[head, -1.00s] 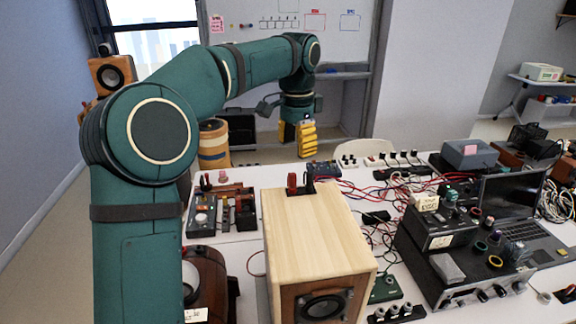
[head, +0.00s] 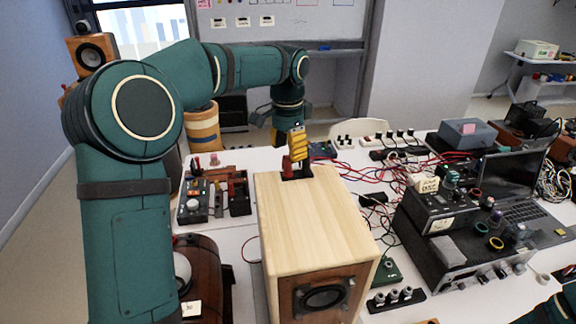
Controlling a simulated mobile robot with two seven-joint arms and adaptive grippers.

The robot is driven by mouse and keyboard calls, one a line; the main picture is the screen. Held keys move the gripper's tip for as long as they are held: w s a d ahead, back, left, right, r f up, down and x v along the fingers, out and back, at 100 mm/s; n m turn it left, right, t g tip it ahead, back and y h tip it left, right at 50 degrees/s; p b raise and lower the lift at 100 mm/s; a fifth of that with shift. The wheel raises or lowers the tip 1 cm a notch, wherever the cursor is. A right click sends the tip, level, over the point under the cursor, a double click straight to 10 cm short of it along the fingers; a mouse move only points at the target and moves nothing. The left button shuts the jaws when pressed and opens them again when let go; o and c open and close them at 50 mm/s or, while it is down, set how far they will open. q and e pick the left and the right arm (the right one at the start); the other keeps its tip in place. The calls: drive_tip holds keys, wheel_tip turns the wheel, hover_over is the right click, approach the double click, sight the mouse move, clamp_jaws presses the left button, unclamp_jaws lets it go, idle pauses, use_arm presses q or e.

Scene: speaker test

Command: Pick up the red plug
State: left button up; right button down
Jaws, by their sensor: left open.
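The red plug (head: 287,166) stands on the back part of the top of a pale wooden speaker box (head: 312,215), beside a black piece (head: 304,171). My left gripper (head: 291,152), with yellow ribbed fingers, is open and points down just above and at the red plug. One finger overlaps the plug's upper part in the head view, so I cannot tell whether they touch. The plug is not lifted. My right gripper is out of view; only a bit of my right arm shows at the lower right corner.
Red wires (head: 370,172) trail over the white table right of the box. A black amplifier stack (head: 450,240) and a laptop (head: 508,180) stand at the right. The air above the wooden box is otherwise free.

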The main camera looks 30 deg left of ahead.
sight(288, 156)
use_arm(q)
drive_tip(key=f, duration=0.5)
drive_tip(key=shift+w+f+b, duration=0.1)
drive_tip(key=shift+w+b, duration=0.1)
drive_tip(key=shift+b, duration=0.2)
clamp_jaws()
